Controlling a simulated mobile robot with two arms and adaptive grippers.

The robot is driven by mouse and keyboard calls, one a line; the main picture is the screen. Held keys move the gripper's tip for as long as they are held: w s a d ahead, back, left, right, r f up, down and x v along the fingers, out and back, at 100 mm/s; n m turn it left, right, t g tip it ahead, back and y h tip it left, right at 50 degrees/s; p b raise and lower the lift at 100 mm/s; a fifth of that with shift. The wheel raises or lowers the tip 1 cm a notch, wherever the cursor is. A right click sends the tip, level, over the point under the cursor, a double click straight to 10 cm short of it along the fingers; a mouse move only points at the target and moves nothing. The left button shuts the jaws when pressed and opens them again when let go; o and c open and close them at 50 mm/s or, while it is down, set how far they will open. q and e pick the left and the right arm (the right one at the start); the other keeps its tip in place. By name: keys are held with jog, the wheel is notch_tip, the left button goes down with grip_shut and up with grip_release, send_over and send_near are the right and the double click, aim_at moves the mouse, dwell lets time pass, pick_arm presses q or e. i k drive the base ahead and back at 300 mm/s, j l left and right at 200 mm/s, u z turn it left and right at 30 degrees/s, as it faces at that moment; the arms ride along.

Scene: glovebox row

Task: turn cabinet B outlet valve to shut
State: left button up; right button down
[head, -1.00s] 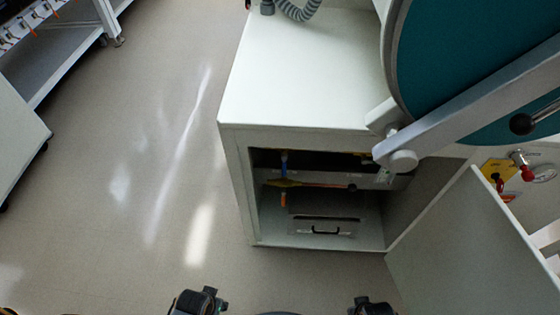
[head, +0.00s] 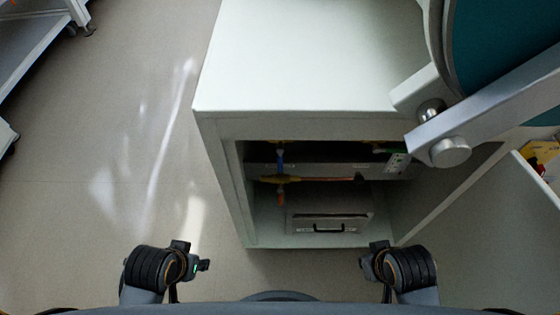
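An open-fronted white cabinet (head: 300,125) stands ahead of me, its door (head: 480,235) swung out to the right. Inside are a blue fitting (head: 280,160), a yellow piece (head: 276,180) and an orange piece (head: 281,197) below it, with a thin reddish line running right from the yellow piece. No label is readable, so I cannot tell which part is the outlet valve or its position. My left gripper (head: 200,265) and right gripper (head: 368,263) are low in front, apart from the cabinet; their fingers are too unclear to read.
A grey box with a black handle (head: 328,227) sits on the cabinet floor. A green part (head: 385,150) and a socket strip (head: 397,163) are at its upper right. A round teal door with a grey bar (head: 500,100) overhangs the right.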

aim_at(376, 149)
jog(key=k+j+z, duration=0.15)
jog(key=z, duration=0.85)
